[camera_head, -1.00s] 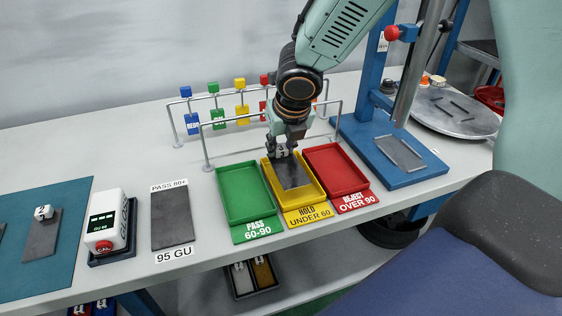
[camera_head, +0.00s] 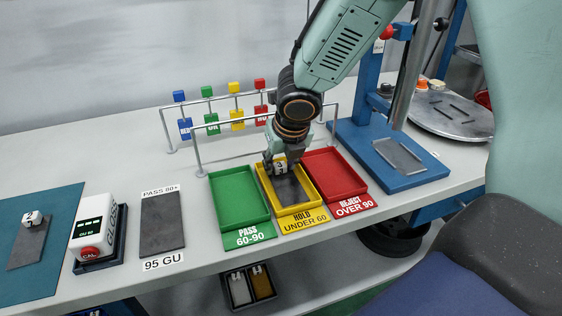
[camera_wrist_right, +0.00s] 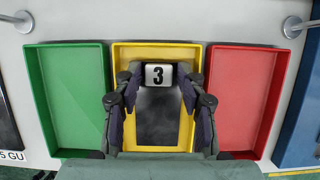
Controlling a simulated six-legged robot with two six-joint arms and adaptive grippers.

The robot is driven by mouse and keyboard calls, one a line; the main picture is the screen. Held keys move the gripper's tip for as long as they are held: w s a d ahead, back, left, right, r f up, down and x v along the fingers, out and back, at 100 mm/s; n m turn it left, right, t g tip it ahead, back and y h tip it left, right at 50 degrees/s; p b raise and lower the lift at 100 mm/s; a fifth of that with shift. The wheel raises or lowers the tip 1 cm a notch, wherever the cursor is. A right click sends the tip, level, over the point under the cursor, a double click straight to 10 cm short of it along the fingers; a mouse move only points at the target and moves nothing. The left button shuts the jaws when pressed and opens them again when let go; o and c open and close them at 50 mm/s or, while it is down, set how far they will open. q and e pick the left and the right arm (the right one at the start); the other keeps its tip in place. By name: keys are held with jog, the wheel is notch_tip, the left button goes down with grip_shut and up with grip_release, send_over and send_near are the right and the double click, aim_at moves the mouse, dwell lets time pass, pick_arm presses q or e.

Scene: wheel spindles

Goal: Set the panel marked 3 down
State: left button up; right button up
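The panel marked 3 (camera_head: 289,189) is a dark flat plate with a white block numbered 3 at its back end. It lies within the yellow HOLD UNDER 60 tray (camera_head: 316,205). My right gripper (camera_head: 279,160) reaches down at the tray's back end. In the right wrist view the gripper's fingers (camera_wrist_right: 159,77) stand close against both sides of the block on the panel (camera_wrist_right: 158,115), shut on it. The plate looks flat in the tray; contact with the tray floor is hard to tell. My left gripper is not in view.
A green PASS tray (camera_head: 238,192) is to the left and a red REJECT tray (camera_head: 335,172) to the right, both empty. A metal rail (camera_head: 250,157) with coloured tags stands behind. A gauge (camera_head: 95,235), dark plate (camera_head: 162,222) and blue press base (camera_head: 390,165) are nearby.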

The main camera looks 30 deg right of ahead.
aim_at(286, 187)
jog(key=shift+o, duration=0.3)
jog(key=shift+w+a, duration=0.15)
jog(key=shift+a, duration=0.2)
jog(key=shift+d+r, duration=0.15)
jog(key=shift+d, duration=0.1)
jog(key=p+v, duration=0.5)
jog(key=v, duration=0.7)
jog(key=shift+a+p, duration=0.2)
jog(key=shift+p, duration=0.2)
jog(key=shift+d, duration=0.15)
